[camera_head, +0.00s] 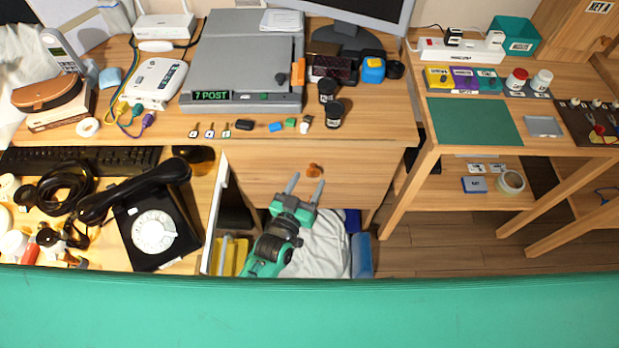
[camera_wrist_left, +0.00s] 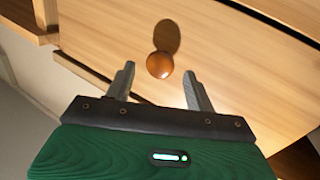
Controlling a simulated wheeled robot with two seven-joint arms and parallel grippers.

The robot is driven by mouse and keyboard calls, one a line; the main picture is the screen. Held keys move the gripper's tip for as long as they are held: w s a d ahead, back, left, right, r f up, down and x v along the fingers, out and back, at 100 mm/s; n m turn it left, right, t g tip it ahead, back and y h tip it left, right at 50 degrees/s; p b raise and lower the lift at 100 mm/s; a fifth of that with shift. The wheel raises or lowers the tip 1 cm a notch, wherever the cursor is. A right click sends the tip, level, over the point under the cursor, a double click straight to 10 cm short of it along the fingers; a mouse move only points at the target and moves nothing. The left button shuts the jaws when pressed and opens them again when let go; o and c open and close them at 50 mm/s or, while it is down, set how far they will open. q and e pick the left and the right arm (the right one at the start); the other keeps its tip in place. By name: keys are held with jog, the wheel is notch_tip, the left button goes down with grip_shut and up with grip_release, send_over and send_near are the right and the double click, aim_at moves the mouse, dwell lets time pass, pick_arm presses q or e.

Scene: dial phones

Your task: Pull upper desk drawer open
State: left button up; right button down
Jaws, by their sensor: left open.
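The upper desk drawer (camera_head: 275,182) is a light wood front under the desk top, and its face also fills much of the left wrist view (camera_wrist_left: 225,65). It looks shut. Its round orange-brown knob (camera_head: 314,170) stands near the middle of the front; in the left wrist view the knob (camera_wrist_left: 160,64) lies ahead of and between the fingertips. My left gripper (camera_head: 305,186) is green with grey fingers, open and empty, just short of the knob. It also shows in the left wrist view (camera_wrist_left: 159,84). My right gripper is not in view.
To the left, a pulled-out tray (camera_head: 215,215) holds a black dial phone (camera_head: 155,228). Below the left gripper are a white bag (camera_head: 325,245) and a blue roll (camera_head: 361,255). A side table (camera_head: 435,150) stands to the right. A green band crosses the bottom.

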pick_arm(q)
jog(key=shift+x, duration=1.05)
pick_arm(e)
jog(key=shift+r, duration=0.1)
